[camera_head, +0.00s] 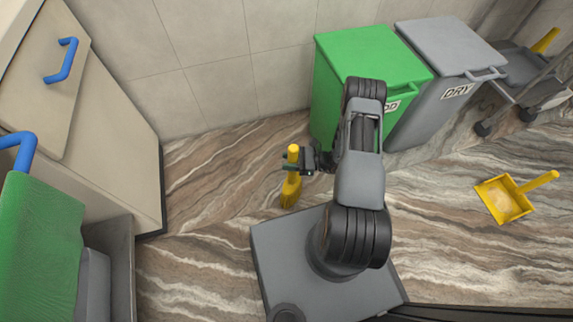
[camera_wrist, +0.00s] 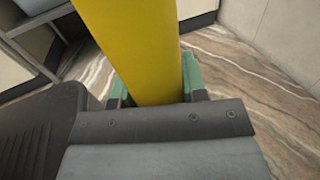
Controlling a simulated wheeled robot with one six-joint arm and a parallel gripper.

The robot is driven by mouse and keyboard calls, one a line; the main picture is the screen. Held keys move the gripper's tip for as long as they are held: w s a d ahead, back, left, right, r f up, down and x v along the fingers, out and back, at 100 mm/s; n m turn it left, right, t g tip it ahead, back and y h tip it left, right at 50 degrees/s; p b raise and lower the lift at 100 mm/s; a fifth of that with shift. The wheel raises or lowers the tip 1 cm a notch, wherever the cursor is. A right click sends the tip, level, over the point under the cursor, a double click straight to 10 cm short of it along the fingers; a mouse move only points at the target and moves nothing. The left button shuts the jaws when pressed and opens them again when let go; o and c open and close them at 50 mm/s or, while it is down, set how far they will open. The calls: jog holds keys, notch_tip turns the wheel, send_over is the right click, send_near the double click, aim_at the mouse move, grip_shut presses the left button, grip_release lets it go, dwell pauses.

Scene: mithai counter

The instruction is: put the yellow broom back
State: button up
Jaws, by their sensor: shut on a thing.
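The yellow broom (camera_head: 291,188) is upright in the head view, its handle top toward the camera and its bristle end low, near or on the floor; I cannot tell whether it touches. My gripper (camera_head: 298,164) is shut on the broom's handle near the top. In the wrist view, the thick yellow handle (camera_wrist: 135,45) fills the middle between the green fingertips of my gripper (camera_wrist: 155,92). The broom's lower end is out of the wrist view.
A green bin (camera_head: 345,60) and a grey bin marked DRY (camera_head: 445,45) stand against the wall. A yellow dustpan (camera_head: 503,200) lies on the floor at right. A trolley (camera_head: 520,70) stands far right. Cabinets with blue handles (camera_head: 62,60) are at left. Floor left of the broom is clear.

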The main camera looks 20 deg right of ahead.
jog(key=shift+w+f+b, duration=0.2)
jog(key=shift+f+b, duration=0.9)
jog(key=shift+f, duration=0.65)
jog(key=shift+f, duration=0.2)
jog(key=o, duration=0.9)
jog(key=shift+a, duration=0.1)
jog(key=p+v, duration=0.1)
jog(key=v, duration=0.5)
jog(key=p+v, duration=0.1)
jog(key=v, duration=0.5)
jog(key=shift+r, duration=0.25)
